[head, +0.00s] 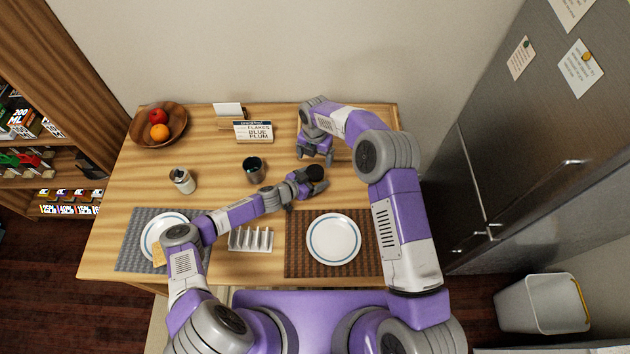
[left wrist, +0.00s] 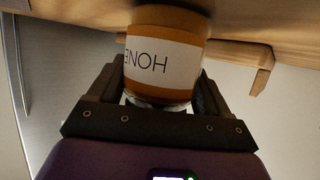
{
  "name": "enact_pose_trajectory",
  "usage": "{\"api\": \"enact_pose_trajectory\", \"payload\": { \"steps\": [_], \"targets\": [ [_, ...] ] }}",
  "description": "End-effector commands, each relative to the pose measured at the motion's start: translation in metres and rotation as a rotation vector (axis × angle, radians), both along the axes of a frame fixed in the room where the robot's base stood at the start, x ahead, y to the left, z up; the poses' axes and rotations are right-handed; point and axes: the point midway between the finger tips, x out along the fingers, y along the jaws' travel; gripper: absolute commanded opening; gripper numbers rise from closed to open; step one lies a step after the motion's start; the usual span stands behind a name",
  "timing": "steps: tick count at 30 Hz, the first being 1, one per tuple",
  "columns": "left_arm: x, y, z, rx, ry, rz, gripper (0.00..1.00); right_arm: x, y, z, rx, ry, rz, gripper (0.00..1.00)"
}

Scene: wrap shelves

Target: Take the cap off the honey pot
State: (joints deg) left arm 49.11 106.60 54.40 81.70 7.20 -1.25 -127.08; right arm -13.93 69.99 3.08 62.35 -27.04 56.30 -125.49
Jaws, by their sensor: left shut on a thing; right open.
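The honey pot is amber with a white label in the left wrist view (left wrist: 162,62), where it looks upside down. In the head view its dark round top (head: 315,172) shows right of the table's middle. My left gripper (head: 306,184) is shut on the pot, with one finger on each side of it. The cap cannot be made out clearly in the wrist view. My right gripper (head: 316,160) is open and empty, pointing down just behind the pot. Whether the pot touches the table is unclear.
A dark cup (head: 254,171) and a white-grey jar (head: 182,181) stand to the left. A fruit bowl (head: 136,132) and sign cards (head: 253,131) are at the back. A white rack (head: 240,247) and a plate (head: 333,239) on a brown mat (head: 296,265) are in front.

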Motion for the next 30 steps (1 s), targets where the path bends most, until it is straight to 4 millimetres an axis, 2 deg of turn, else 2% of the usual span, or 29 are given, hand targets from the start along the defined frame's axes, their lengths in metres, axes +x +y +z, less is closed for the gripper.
{"api": "enact_pose_trajectory", "payload": {
  "steps": [1, 4, 8, 30],
  "targets": [
    [0.0000, 0.0000, 0.0000, 0.000, 0.000, 0.000, 0.16, 0.0000, 0.0000, 0.0000, 0.000, 0.000, -0.001, 0.91],
    [0.0001, 0.0001, 0.0000, 0.000, 0.000, 0.000, 0.00, 0.0000, 0.0000, 0.0000, 0.000, 0.000, -0.025, 0.91],
    [0.0000, 0.0000, 0.0000, 0.000, 0.000, 0.000, 0.00, -0.0001, 0.0000, -0.0001, 0.000, 0.001, -0.138, 0.91],
    [0.0001, 0.0001, -0.0001, 0.000, 0.000, 0.000, 0.00, -0.0004, 0.0000, -0.0006, -0.002, 0.001, -1.482, 0.91]
  ]
}}
